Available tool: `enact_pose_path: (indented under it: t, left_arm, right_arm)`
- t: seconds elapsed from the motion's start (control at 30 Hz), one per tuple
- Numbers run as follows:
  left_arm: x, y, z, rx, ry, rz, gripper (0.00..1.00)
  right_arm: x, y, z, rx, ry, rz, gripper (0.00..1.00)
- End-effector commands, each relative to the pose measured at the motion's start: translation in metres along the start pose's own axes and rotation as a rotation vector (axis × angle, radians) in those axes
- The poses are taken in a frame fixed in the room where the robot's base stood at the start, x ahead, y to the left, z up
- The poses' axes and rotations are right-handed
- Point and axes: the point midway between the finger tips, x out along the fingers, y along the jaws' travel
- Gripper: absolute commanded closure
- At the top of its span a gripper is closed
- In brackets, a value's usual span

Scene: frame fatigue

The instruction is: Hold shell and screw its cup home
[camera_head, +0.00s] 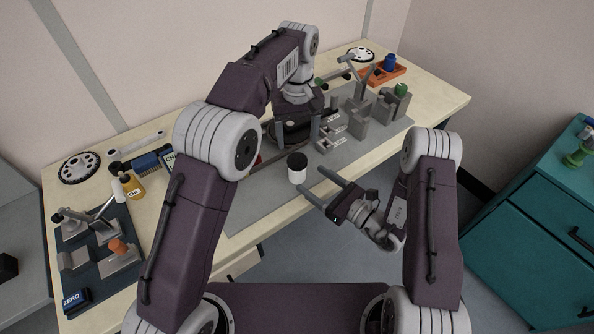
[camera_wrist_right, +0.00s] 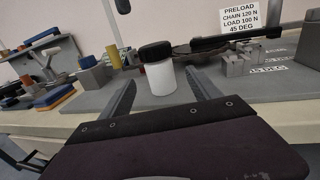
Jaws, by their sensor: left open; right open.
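A white upright cylinder with a black top (camera_head: 297,168) stands near the front edge of the grey mat. It may be the shell with its cup on top; I cannot tell how far the top is seated. It also shows upright in the right wrist view (camera_wrist_right: 158,70). My right gripper (camera_head: 311,179) is open and empty, its fingertips pointing at the cylinder, just short of it in the head view. In the wrist view the cylinder appears between the two fingers. My left gripper (camera_head: 297,135) is open, pointing down over the mat behind the cylinder; its jaws are partly hidden.
Grey blocks and fixtures (camera_head: 358,118) stand on the mat to the right. An orange tray (camera_head: 383,75) lies at the back right. A dark mat (camera_head: 108,273) with blocks, an orange-brown bottle (camera_head: 133,187) and a chainring (camera_head: 79,167) are at left. A teal cabinet (camera_head: 535,240) stands right.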

Motion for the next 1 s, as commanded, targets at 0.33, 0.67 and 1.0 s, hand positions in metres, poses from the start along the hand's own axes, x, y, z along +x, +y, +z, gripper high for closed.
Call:
enact_pose_path:
  t: [0.33,0.67,1.0]
  left_arm:
    - [0.000,0.000,0.000,0.000,0.000,0.000,0.33]
    - [0.000,0.000,0.000,0.000,0.000,0.000,0.33]
    - [0.000,0.000,0.000,0.000,0.000,0.000,0.33]
  right_arm:
    - [0.059,0.001,0.001,-0.002,-0.002,0.004,0.28]
    - [0.073,0.001,0.000,0.001,-0.001,0.001,0.28]
    - [0.072,0.001,0.000,0.000,0.000,0.001,0.84]
